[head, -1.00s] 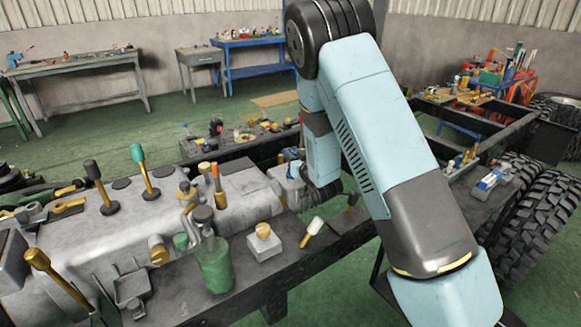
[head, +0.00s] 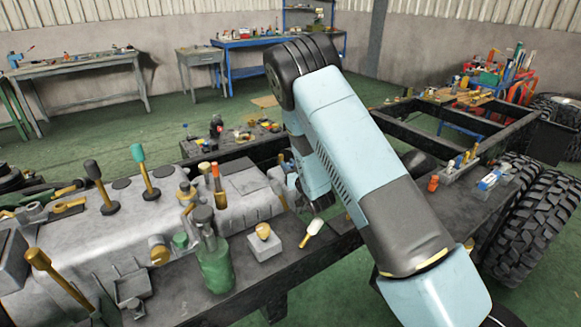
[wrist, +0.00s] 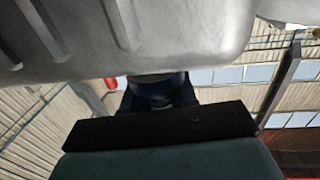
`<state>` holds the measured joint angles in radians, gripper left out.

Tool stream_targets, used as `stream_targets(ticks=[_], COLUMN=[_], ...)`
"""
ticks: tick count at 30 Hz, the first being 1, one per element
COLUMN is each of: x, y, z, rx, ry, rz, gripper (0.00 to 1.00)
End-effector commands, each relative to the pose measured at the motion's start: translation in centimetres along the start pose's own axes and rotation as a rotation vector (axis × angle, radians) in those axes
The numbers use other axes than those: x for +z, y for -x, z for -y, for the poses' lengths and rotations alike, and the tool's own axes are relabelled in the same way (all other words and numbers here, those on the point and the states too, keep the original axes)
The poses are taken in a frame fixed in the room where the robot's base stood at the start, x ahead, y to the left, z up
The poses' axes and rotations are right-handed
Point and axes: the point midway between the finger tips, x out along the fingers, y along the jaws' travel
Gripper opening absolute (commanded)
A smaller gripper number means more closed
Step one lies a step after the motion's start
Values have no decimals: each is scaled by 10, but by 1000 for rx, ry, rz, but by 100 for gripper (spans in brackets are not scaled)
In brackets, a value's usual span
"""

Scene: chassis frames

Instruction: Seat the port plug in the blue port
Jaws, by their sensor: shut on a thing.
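In the wrist view my gripper (wrist: 158,90) reaches up from behind a dark bar to just under a large grey casting (wrist: 140,35). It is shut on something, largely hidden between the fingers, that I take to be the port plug. A dark blue rounded part (wrist: 158,86) shows there against the casting's lower edge. I cannot tell whether it belongs to the plug or the blue port, nor whether they touch. In the head view my arm hides much of the casting's right end, and neither plug nor port can be made out clearly.
The grey engine block (head: 120,235) fills the left of the head view. A green bottle (head: 213,260), a yellow-topped block (head: 264,243) and a white-headed tool (head: 312,232) stand on the dark frame rail (head: 190,300). Large tyres (head: 520,200) are at right.

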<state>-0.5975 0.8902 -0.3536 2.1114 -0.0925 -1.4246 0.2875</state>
Motion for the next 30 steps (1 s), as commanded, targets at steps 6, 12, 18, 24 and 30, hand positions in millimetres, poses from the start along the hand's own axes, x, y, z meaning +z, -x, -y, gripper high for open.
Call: stream_targets(ticks=[6,12,18,24,30], x=[-1,-1,0,-1,0], y=[-1,0,5,32,61], z=[1,0,-1,-2,-2], rx=[-1,0,1,3,3], ry=[0,0,0,-1,0], rz=[-2,-2,0,0,1], gripper=[46,52,52,52,52])
